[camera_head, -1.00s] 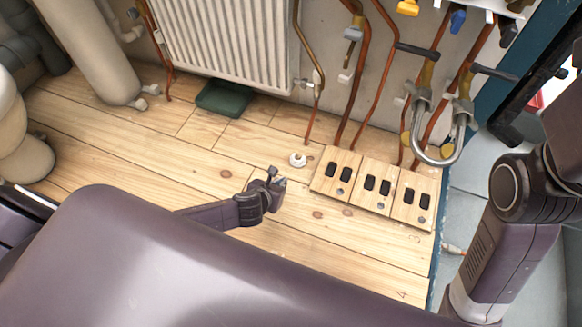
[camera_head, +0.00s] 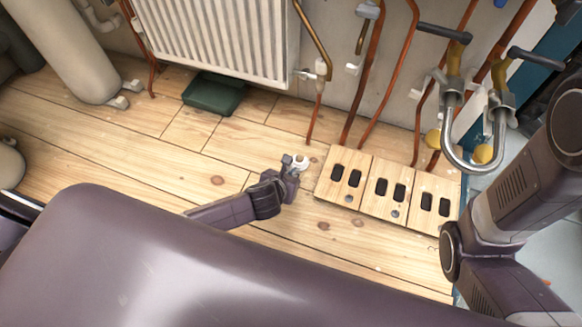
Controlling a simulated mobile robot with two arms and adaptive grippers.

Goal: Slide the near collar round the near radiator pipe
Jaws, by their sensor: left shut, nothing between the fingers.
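The near collar (camera_head: 301,162) is a small white ring on the plank floor, partly hidden by my left gripper. It lies just in front of the foot of the near radiator pipe (camera_head: 314,118), beside the pipe and not around it. This thin copper pipe runs from a valve at the radiator's right end down to the floor. My left gripper (camera_head: 291,164) is shut and empty, its tips at the near left side of the collar; I cannot tell whether they touch. My right arm shows at the right, but its gripper is out of view.
The white radiator (camera_head: 218,40) hangs on the wall, with a dark green box (camera_head: 213,94) on the floor below. Wooden panels with dark slots (camera_head: 340,176) lie right of the collar. More copper pipes (camera_head: 385,75) and a metal U-shaped hose (camera_head: 468,165) stand behind.

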